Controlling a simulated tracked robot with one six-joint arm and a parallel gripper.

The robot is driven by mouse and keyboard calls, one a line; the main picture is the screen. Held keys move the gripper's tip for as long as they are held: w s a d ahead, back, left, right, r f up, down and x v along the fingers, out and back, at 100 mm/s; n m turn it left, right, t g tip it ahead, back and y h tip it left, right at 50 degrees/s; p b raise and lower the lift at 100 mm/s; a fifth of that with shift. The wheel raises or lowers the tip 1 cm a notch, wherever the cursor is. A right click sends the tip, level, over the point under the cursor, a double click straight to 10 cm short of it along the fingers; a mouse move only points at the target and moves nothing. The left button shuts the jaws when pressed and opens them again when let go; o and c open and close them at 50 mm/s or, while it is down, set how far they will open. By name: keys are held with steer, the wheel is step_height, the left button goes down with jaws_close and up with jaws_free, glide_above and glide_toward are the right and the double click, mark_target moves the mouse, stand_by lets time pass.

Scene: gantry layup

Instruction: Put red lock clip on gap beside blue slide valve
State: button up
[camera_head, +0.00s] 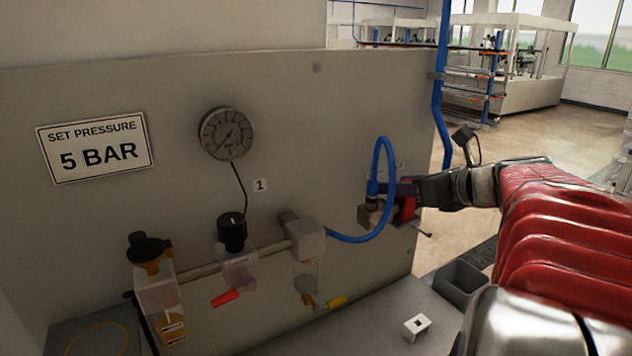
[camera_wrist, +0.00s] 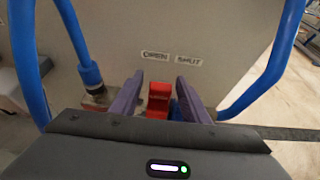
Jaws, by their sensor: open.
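The red lock clip (camera_wrist: 158,100) stands between the two purple fingers of my gripper (camera_wrist: 158,98) in the wrist view, with a visible gap to each finger. My gripper is open. In the head view the red clip (camera_head: 407,209) shows at the right end of the metal valve body (camera_head: 374,216) on the panel, just under my gripper (camera_head: 404,191). A blue hose fitting (camera_wrist: 90,74) stands on the valve's left part in the wrist view. My fingers and wrist hide much of the valve, so the blue slide and how deep the clip sits cannot be told.
Blue hose (camera_head: 389,165) loops around the valve. A thick blue pipe (camera_head: 438,100) runs down the panel's right edge. A grey bin (camera_head: 461,286) and a white block (camera_head: 416,327) are below. A gauge (camera_head: 227,134) and regulator units are left on the panel.

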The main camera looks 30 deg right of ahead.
steer(key=v, duration=0.9)
steer(key=shift+s, duration=0.2)
stand_by(0.3)
